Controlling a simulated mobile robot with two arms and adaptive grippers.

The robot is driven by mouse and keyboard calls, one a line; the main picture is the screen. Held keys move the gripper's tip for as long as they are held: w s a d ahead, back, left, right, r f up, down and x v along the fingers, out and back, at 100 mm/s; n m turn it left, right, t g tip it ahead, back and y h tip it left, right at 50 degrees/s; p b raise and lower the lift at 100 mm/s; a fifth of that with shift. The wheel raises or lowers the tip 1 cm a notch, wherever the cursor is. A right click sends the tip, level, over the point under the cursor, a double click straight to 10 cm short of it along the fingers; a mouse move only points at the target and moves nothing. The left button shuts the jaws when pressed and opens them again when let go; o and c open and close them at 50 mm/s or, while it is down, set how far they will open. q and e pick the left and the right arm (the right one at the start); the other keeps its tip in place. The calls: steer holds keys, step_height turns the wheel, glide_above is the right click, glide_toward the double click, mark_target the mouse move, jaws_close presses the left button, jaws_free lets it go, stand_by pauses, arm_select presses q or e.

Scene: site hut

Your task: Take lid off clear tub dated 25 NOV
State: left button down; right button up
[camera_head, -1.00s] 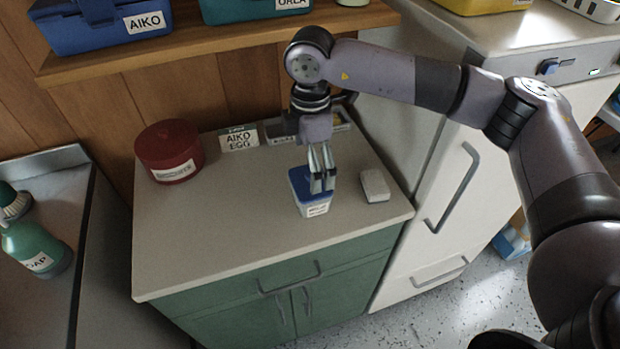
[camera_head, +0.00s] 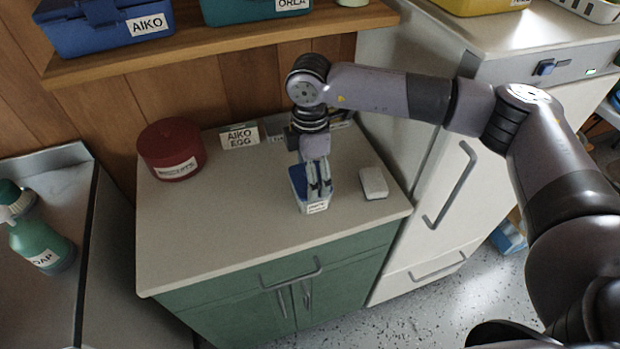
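A small clear tub (camera_head: 315,208) with a blue lid (camera_head: 297,176) and a white label on its front stands upright on the counter. The writing on the label is too small to read. My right gripper (camera_head: 319,192) points down over the tub, its fingers at the lid and hiding part of it. I cannot tell whether the fingers are closed on the lid or apart. The lid appears to sit on the tub. My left gripper is out of view.
The grey counter (camera_head: 230,225) also bears a white block-shaped item (camera_head: 373,183) just right of the tub, a round red tin (camera_head: 170,150) and a card reading AIKO EGG (camera_head: 240,136). A shelf (camera_head: 230,42) overhangs the back. The counter's front left is clear.

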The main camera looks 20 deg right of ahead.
steer(key=shift+s+f, duration=0.1)
steer(key=shift+s, duration=0.15)
steer(key=c, duration=0.7)
